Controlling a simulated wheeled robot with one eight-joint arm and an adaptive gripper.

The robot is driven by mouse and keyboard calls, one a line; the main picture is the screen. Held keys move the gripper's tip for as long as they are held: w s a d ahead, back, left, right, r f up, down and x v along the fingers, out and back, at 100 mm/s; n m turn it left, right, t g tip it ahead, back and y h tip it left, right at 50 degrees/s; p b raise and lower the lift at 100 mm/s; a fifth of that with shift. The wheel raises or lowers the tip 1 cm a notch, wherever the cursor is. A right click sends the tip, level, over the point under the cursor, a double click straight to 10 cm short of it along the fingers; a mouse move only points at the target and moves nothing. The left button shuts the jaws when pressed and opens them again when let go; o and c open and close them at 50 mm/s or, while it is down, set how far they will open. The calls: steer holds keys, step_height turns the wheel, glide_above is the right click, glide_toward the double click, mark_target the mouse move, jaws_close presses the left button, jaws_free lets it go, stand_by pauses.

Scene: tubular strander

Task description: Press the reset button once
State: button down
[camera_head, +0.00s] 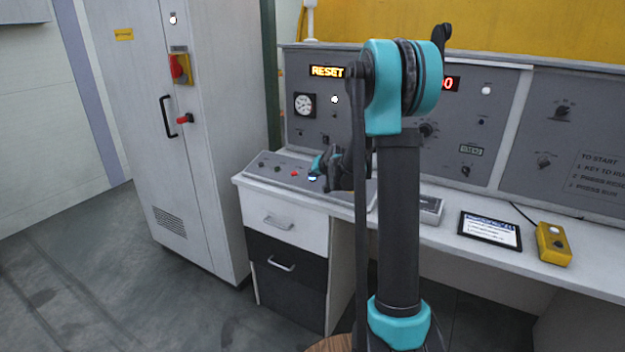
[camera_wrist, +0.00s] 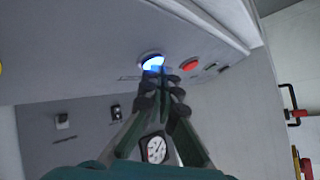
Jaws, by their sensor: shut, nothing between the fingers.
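The blue lit button (camera_wrist: 152,62) is on the sloping grey desk panel (camera_head: 262,172). In the head view the blue button (camera_head: 312,178) shows as a small bright spot just below my gripper (camera_head: 318,172). In the wrist view my gripper (camera_wrist: 163,78) is shut and empty, its fingertips over the lower right edge of the button. I cannot tell whether they touch it. The label beside the button is too blurred to read. An amber display (camera_head: 327,71) on the upright panel reads RESET.
A red button (camera_wrist: 191,63) sits beside the blue one. A gauge (camera_head: 304,105) is on the upright panel behind. A grey cabinet with a red switch (camera_head: 180,69) stands left. A tablet (camera_head: 490,231) and a yellow control box (camera_head: 553,243) lie on the desk at right.

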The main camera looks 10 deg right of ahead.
mark_target(311, 185)
steer(key=shift+f, duration=0.2)
stand_by(0.6)
steer(key=shift+s+a+r, duration=0.1)
steer(key=shift+s+r, duration=0.05)
steer(key=shift+r, duration=0.6)
steer(key=shift+s+a+r, duration=0.15)
steer(key=shift+s+r, duration=0.05)
steer(key=shift+r, duration=0.6)
steer(key=shift+s+a+r, duration=0.15)
steer(key=shift+r, duration=0.7)
steer(key=shift+s+a+r, duration=0.15)
steer(key=shift+s+r, duration=0.05)
steer(key=shift+r, duration=0.6)
steer(key=s+d+f+g+h, duration=0.1)
steer(key=s+f, duration=0.4)
steer(key=s, duration=0.9)
steer(key=s+d+f+n+g+h, duration=0.1)
steer(key=s+d+f+g, duration=0.1)
steer(key=s, duration=1.2)
steer(key=s+d+f+n+g+h, duration=0.1)
steer(key=s+f+g, duration=0.2)
steer(key=s+f, duration=0.4)
steer(key=s, duration=0.8)
steer(key=shift+d+f, duration=0.3)
steer(key=shift+d, duration=0.1)
